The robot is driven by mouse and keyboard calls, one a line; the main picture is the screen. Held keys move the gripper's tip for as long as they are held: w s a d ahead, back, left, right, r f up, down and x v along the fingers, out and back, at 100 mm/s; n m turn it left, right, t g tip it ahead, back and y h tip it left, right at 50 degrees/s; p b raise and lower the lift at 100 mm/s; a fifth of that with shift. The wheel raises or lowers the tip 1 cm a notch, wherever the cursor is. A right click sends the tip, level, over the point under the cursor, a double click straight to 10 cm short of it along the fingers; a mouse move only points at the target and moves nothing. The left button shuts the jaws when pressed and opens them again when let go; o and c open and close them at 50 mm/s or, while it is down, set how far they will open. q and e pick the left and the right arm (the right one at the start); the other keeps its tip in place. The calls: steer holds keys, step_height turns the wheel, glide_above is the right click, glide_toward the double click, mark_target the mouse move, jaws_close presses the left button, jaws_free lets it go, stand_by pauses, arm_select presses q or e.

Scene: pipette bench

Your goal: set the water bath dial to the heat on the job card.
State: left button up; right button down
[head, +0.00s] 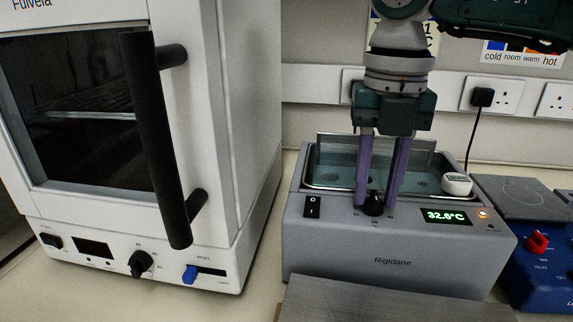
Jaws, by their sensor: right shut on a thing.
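The water bath (390,258) is a grey box marked Rigidane with an open steel-rimmed tank. Its green display (447,216) reads about 32.6°C, and a small orange light glows beside it. The black dial (374,207) is on the sloped front panel. My right gripper (376,203) reaches down from above, its purple fingers on either side of the dial and shut on it. The dial's pointer setting is too small to read. A wall card (423,40) behind my right arm is mostly hidden; I cannot tell whether it is the job card. My left gripper is out of view.
A white oven (225,200) with a black handle stands at left. A white object (457,184) sits at the bath's right rim. A blue device (537,278) with a red knob (537,243) is at right. A grey plate (390,303) lies in front.

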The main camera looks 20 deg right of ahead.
mark_target(376, 195)
stand_by(0.3)
steer(key=c, duration=0.6)
jaws_free()
step_height(376, 195, up, 10)
steer(key=b, duration=0.1)
